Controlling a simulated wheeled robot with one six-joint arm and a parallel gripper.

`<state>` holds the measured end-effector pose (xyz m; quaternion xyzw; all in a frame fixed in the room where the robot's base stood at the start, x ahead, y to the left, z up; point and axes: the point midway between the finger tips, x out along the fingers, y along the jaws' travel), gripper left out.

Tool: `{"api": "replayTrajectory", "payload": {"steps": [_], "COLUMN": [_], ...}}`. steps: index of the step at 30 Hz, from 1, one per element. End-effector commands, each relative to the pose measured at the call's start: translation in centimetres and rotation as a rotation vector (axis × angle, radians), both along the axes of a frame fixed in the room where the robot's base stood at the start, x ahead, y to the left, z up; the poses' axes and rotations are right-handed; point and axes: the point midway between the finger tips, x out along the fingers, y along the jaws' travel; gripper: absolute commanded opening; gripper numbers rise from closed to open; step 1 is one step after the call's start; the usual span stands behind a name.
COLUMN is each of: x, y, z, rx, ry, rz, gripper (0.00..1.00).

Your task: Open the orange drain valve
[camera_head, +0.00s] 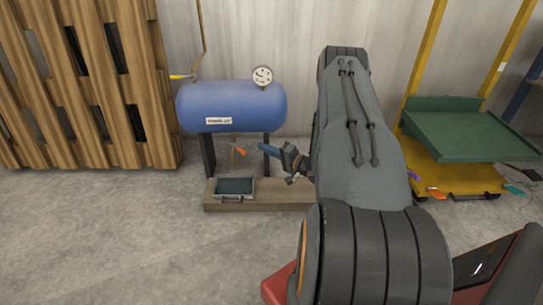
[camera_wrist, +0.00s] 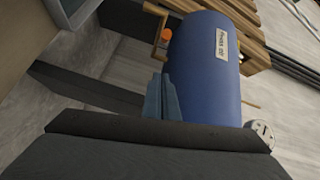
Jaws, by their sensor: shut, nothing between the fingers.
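The orange drain valve handle (camera_head: 239,151) sits below the blue tank (camera_head: 231,104), on thin piping under its middle. In the wrist view the orange handle (camera_wrist: 167,34) shows as a small spot beside the tank (camera_wrist: 204,75). My gripper (camera_head: 260,147) has bluish fingers and lies just right of the valve, below the tank. It is shut and empty. In the wrist view my fingers (camera_wrist: 160,98) point toward the handle, with a gap between them. The handle's exact angle is too small to tell.
A gauge (camera_head: 262,76) and a pipe with a yellow lever (camera_head: 179,77) top the tank. A wooden pallet (camera_head: 85,90) leans left. A yellow cart (camera_head: 455,180) stands right.

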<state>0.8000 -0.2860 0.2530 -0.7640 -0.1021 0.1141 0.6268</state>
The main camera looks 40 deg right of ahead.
Motion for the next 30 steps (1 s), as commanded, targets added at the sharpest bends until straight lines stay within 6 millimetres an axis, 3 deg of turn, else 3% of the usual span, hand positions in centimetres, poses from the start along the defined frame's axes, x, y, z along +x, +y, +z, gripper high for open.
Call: {"api": "replayTrajectory", "payload": {"steps": [4,12,30], "x": [2.9,2.3,2.3], "y": [1.1,4.4,5.7], "z": [-0.3,-0.9,-0.8], "rx": [-0.002,0.000,-0.001], "ry": [-0.001,0.001,0.001], "rz": [0.004,0.003,0.003], "gripper": [0.00,0.00,0.00]}}
